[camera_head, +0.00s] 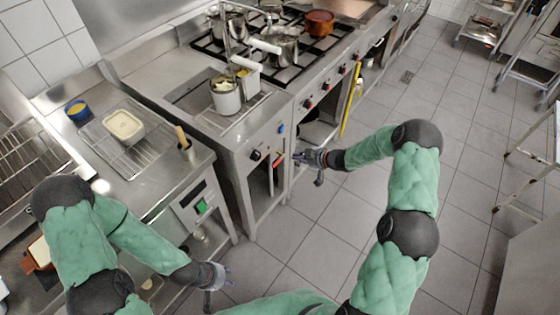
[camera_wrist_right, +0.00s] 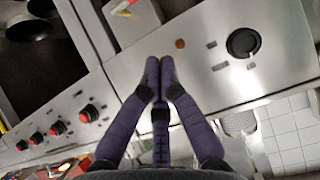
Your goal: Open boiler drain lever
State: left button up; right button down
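The boiler is a steel unit with a front panel (camera_head: 240,160), to the left of the stove. A red lever-like part (camera_head: 277,161) is on its front; I cannot tell for certain that it is the drain lever. My right gripper (camera_head: 298,158) is just right of that red part, apart from it. In the right wrist view its purple fingers (camera_wrist_right: 158,72) come together at the tips in front of the panel (camera_wrist_right: 215,95), and nothing shows between them. The red part is not visible there. My left gripper (camera_head: 228,277) hangs low over the floor, empty, with its fingers apart.
The panel has a black knob (camera_head: 256,155), also in the wrist view (camera_wrist_right: 243,43), and a blue knob (camera_head: 281,128). A white pot (camera_head: 225,96) stands on top. The stove with red knobs (camera_head: 309,104) is to the right. Floor (camera_head: 340,215) is clear.

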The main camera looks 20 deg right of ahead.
aim_at(280, 160)
jog(key=b+x, duration=0.1)
jog(key=x, duration=0.3)
jog(key=f+b+x, duration=0.1)
jog(key=b+x, duration=0.1)
jog(key=x, duration=0.2)
jog(key=s+b+x, duration=0.1)
jog(key=x, duration=0.3)
jog(key=shift+w+d+f+b, duration=0.1)
jog(key=shift+d+f+b, duration=0.2)
jog(key=shift+f+b, duration=0.1)
jog(key=shift+w+a+f, duration=0.1)
jog(key=shift+f, duration=0.35)
